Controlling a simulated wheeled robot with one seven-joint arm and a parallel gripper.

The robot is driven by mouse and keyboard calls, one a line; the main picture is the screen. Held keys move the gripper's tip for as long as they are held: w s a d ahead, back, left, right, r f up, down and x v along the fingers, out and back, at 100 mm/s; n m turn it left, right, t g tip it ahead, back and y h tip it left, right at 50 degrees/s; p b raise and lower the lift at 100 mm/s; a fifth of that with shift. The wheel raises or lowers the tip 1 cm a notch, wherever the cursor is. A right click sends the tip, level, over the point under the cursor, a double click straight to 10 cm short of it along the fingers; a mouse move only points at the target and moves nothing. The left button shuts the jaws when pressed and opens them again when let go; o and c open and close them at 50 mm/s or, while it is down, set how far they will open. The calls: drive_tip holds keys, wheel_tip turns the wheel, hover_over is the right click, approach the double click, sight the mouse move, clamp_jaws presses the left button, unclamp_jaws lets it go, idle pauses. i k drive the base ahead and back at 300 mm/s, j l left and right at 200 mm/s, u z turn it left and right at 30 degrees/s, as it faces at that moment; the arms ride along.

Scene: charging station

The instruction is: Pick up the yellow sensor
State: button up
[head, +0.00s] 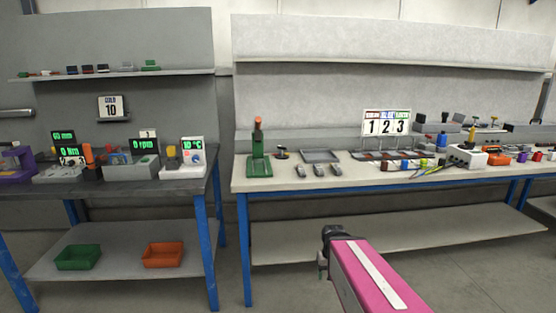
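A small yellow-topped item (171,152) stands on the left bench beside the white box with a green "10 °C" display; it may be the yellow sensor, but it is too small to be sure. Another small yellow piece (472,134) stands upright at the white box on the right bench. My pink arm reaches in from the bottom, and my gripper (322,265) is at its dark end, in front of the right bench and far from both yellow items. Its fingers are mostly hidden, so its opening does not show.
The left bench (190,184) holds several devices with green displays. The right bench (275,186) holds a green press (259,150), trays and small parts. Green (78,257) and orange (162,255) bins sit on the lower left shelf. A gap separates the benches.

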sight(171, 151)
drive_tip(key=u, duration=1.3)
drive_tip(key=i+l+u, duration=0.35)
drive_tip(key=i+l, duration=0.25)
drive_tip(key=i, duration=0.05)
